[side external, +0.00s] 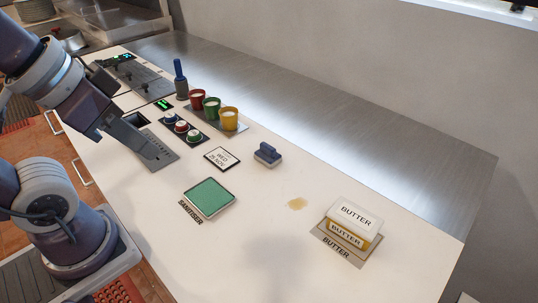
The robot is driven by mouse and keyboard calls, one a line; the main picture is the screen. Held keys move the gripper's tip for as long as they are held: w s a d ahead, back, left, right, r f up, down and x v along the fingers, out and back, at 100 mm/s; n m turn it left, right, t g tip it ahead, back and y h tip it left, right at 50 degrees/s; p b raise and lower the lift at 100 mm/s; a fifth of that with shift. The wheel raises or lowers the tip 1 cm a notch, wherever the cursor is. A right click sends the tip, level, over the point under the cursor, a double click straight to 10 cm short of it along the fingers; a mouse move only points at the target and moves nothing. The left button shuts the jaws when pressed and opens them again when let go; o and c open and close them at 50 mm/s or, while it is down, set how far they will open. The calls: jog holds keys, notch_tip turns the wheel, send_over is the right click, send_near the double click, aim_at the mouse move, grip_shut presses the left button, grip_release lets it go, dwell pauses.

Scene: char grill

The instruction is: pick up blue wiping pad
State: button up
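The blue wiping pad (267,154) lies on the white counter right of the middle, a blue block with a raised grip on top and a paler underside. Nothing touches it. My gripper (146,149) is at the left, over or close to a grey metal plate, well apart from the pad. Its fingers are small and blend with the plate, so I cannot tell whether they are open or shut.
A green sanitiser tray (209,197) and a date card (222,158) lie left of the pad. Coloured cups (229,118) stand behind. The counter around the pad is mostly clear.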

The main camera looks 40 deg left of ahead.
jog(key=o, duration=1)
jog(key=n+g, duration=0.6)
jog(key=n, duration=1.2)
send_over(268, 145)
jog(key=f, duration=1.2)
jog(key=shift+w+d+f, duration=0.15)
jog(key=shift+d+f, duration=0.05)
jog(key=shift+f, duration=0.15)
jog(key=f, duration=0.7)
jog(key=shift+s+a+f, duration=0.15)
jog(key=shift+s+f, duration=0.05)
jog(key=shift+f, duration=0.1)
